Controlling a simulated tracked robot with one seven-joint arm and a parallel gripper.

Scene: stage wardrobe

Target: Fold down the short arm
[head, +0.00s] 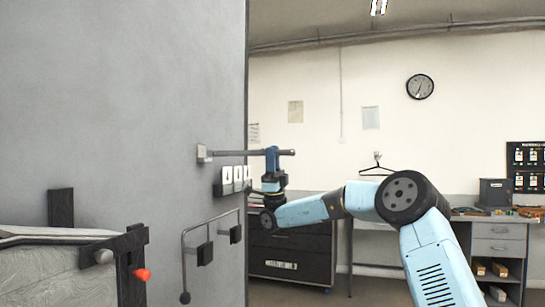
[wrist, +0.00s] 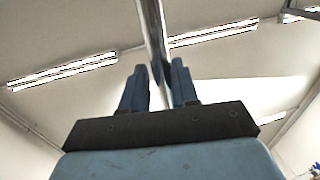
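The short arm, as I take it, is a straight grey rod (head: 232,153) standing out level from a small plate (head: 204,153) on the grey wall panel. My gripper (head: 272,157) comes up from below at the rod's outer part, with its fingers on either side. In the wrist view the shiny rod (wrist: 152,30) runs down between the two dark blue fingers of my gripper (wrist: 160,85). The exact contact is partly hidden by the fingers.
Below the rod, a white switch panel (head: 229,175) and a bent grey rail (head: 212,220) with black pads are on the wall panel (head: 120,110). A dark drawer cabinet (head: 290,262) stands behind my arm.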

